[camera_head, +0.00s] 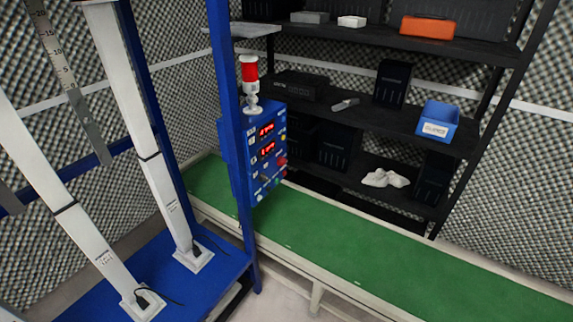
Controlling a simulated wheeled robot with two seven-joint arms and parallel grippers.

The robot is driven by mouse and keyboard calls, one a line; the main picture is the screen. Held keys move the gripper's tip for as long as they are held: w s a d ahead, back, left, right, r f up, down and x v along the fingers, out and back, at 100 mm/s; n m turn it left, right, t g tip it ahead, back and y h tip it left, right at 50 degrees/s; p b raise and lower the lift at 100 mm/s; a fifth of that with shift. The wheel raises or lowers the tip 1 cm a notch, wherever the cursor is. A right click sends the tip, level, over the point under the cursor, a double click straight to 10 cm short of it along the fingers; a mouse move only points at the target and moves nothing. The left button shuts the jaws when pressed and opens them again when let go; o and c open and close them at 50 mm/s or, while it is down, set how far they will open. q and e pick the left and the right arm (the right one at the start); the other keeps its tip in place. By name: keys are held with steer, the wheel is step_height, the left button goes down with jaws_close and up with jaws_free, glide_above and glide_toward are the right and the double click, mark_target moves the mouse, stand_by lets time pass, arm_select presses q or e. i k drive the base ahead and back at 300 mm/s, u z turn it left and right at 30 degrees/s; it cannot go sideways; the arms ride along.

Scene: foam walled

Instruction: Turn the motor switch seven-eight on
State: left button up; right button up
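A blue control box (266,155) is mounted on a blue upright post (228,110) near the centre of the head view. Its front panel has two red lit displays (267,131), coloured knobs or buttons including red ones (282,161) along the right side, and a small switch or lever (265,177) lower down. The labels are too small to read, so I cannot tell which control is the motor switch or its position. Neither of my grippers is in view.
A red-and-white signal lamp (250,82) stands above the box. A green conveyor (340,238) runs behind and right. Black shelves (400,125) hold an orange case (427,27) and blue bin (438,120). White columns (166,195) stand on a blue base (215,262) at left.

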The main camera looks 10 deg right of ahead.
mark_target(281, 161)
steer(key=z, duration=0.85)
steer(key=k, duration=1.15)
steer(key=z, duration=0.35)
steer(key=i, duration=1.5)
steer(key=u, duration=1.7)
steer(key=i, duration=0.6)
steer(key=u, duration=0.6)
